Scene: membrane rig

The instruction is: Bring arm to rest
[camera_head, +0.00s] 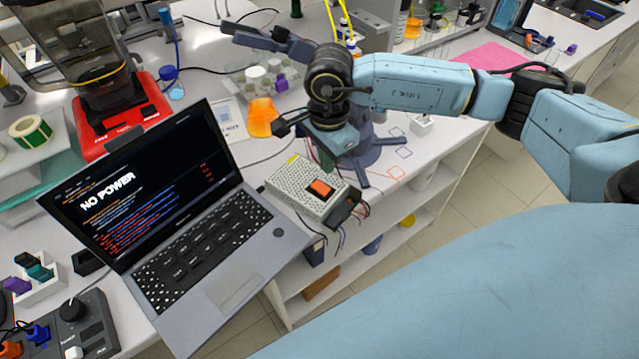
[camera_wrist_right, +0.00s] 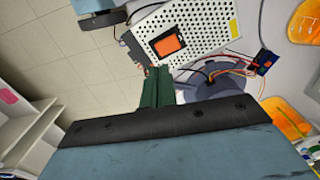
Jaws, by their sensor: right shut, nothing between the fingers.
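My right arm reaches in from the right in the head view. Its gripper (camera_head: 284,127) hangs over the bench, behind the perforated power supply box (camera_head: 305,188). In the right wrist view the dark green fingers (camera_wrist_right: 158,72) are together with nothing between them. The box with its orange switch (camera_wrist_right: 185,40) lies beyond the fingertips there, and I see no grip on it. My left gripper is not in view.
A laptop (camera_head: 215,240) showing "NO POWER" stands left of the box. A grey-blue footed base (camera_head: 375,153) stands close beside the gripper. Loose wires hang from the box. An orange item (camera_head: 262,117) and small containers lie behind. Open floor (camera_head: 490,165) is at right.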

